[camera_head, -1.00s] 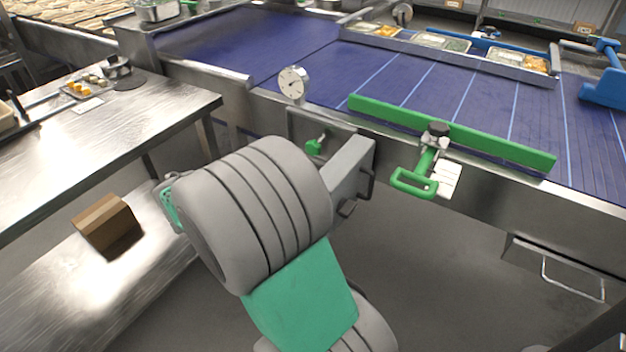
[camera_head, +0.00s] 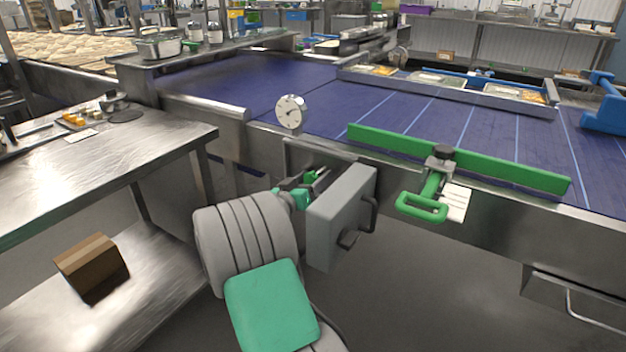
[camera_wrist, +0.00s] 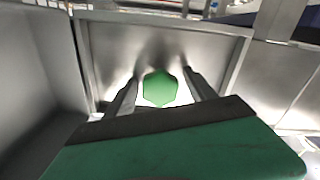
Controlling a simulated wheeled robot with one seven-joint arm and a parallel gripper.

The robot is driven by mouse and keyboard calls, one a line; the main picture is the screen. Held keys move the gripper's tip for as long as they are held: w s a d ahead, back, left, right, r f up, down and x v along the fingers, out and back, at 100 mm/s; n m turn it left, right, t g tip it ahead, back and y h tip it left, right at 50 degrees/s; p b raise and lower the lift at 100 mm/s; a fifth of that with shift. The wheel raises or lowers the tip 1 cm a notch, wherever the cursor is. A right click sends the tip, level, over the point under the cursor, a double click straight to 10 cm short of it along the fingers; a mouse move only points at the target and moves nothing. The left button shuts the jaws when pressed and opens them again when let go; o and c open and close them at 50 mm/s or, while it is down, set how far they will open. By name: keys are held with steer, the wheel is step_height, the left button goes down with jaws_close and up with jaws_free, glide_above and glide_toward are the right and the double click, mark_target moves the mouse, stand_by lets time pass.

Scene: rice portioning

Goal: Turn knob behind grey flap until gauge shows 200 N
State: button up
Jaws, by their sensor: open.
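The grey flap (camera_head: 338,218) stands open on the side of the conveyor frame, swung out toward me. Behind it is a shallow metal recess (camera_wrist: 108,45). The green knob (camera_wrist: 159,88) sits in this recess and shows between my fingertips in the wrist view. My gripper (camera_wrist: 160,84) is open, with one finger on each side of the knob; I cannot tell whether they touch it. In the head view my gripper (camera_head: 318,178) reaches into the recess left of the flap. The round white gauge (camera_head: 291,111) stands above the recess; its reading is too small to tell.
A green guide rail (camera_head: 460,158) with a green handle (camera_head: 421,207) lies along the blue conveyor belt (camera_head: 400,110) to the right. A steel table (camera_head: 90,180) with a brown box (camera_head: 91,266) on its lower shelf stands left. The flap is close beside my gripper.

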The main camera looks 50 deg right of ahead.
steer(key=shift+c, duration=0.4)
steer(key=c, duration=1.3)
steer(key=shift+n, duration=0.3)
steer(key=n+p, duration=0.3)
steer(key=n, duration=0.2)
steer(key=shift+r+p, duration=0.1)
steer(key=shift+p, duration=0.3)
steer(key=shift+n+p, duration=1.3)
steer(key=shift+n, duration=0.8)
steer(key=shift+f, duration=0.2)
steer(key=o, duration=1.4)
